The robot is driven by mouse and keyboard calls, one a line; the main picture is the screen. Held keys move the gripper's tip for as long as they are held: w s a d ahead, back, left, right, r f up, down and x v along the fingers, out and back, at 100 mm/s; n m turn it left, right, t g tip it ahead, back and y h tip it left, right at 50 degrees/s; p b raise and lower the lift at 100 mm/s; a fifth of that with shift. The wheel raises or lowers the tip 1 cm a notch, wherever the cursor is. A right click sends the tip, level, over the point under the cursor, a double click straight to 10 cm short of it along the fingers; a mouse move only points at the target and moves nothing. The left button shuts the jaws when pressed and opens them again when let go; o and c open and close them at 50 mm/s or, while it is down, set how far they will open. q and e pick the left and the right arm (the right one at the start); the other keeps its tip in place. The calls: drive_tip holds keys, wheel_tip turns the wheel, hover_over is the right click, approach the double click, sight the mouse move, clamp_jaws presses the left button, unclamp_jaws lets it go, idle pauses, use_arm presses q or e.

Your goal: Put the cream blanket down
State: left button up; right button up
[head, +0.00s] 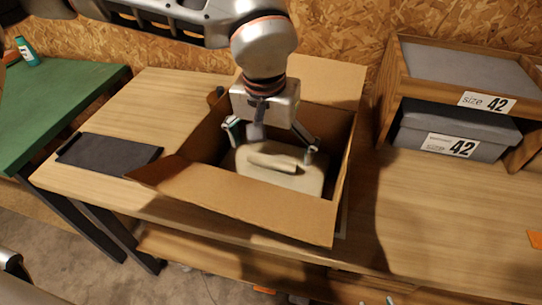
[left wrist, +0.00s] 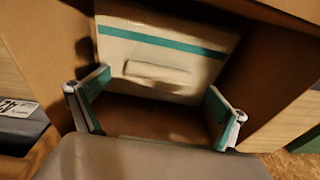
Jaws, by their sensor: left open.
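The cream blanket (head: 302,180) lies folded inside an open cardboard box (head: 255,197) on the wooden table. A raised, roll-like strip shows on top of it. In the left wrist view the blanket (left wrist: 165,50) has a teal stripe across it and lies near one box wall. My left gripper (head: 270,150) reaches down into the box over the blanket, its fingers spread wide. In the left wrist view its fingers (left wrist: 158,88) stand apart with nothing held between them. Whether the fingertips touch the blanket is hard to tell. My right gripper is not in view.
A black tray (head: 108,152) lies left of the box. A green table (head: 60,100) with a teal bottle (head: 28,52) is at far left.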

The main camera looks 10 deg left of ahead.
sight(269, 175)
use_arm(q)
wheel_tip(269, 175, up, 8)
drive_tip(key=s+p, duration=0.1)
drive_tip(key=shift+s+r, duration=0.15)
drive_tip(key=shift+r, duration=0.1)
drive_tip(key=shift+a, duration=0.1)
